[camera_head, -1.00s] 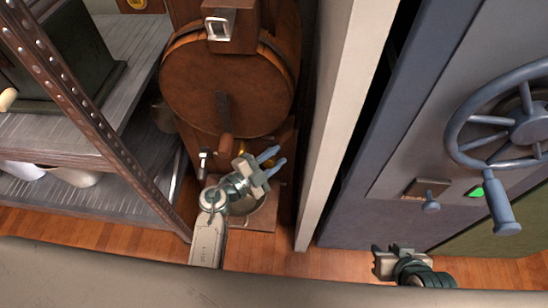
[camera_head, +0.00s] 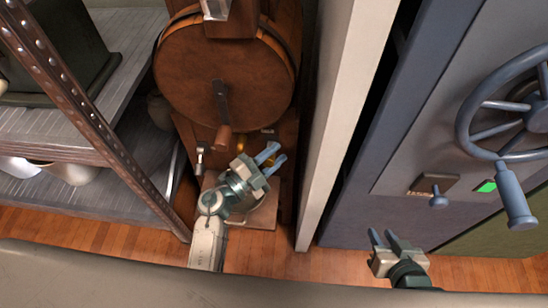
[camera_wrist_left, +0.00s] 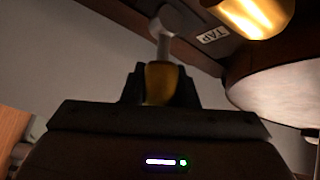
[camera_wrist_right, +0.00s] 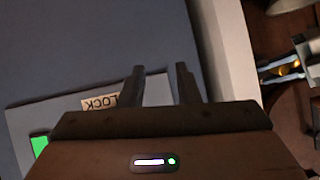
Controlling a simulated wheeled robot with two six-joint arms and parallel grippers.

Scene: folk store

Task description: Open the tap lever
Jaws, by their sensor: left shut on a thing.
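My left gripper (camera_head: 272,158) is in front of the lower part of a wooden barrel (camera_head: 225,75). In the left wrist view its fingers (camera_wrist_left: 160,85) are shut on a brass-coloured grip of the tap lever (camera_wrist_left: 160,80), which has a grey stem above it. A small label reading TAP (camera_wrist_left: 212,35) and a shiny brass piece (camera_wrist_left: 255,14) are just to the right. In the head view the gripped part is hard to make out. My right gripper (camera_head: 386,240) is open and empty in front of the blue-grey safe; its spread fingers also show in the right wrist view (camera_wrist_right: 160,88).
A metal shelf (camera_head: 100,190) stands left, a white post (camera_head: 345,110) right. The blue-grey safe (camera_head: 420,120) carries a wheel (camera_head: 468,120) and a small knob (camera_head: 438,200). Wooden floor (camera_head: 290,265) is clear in front.

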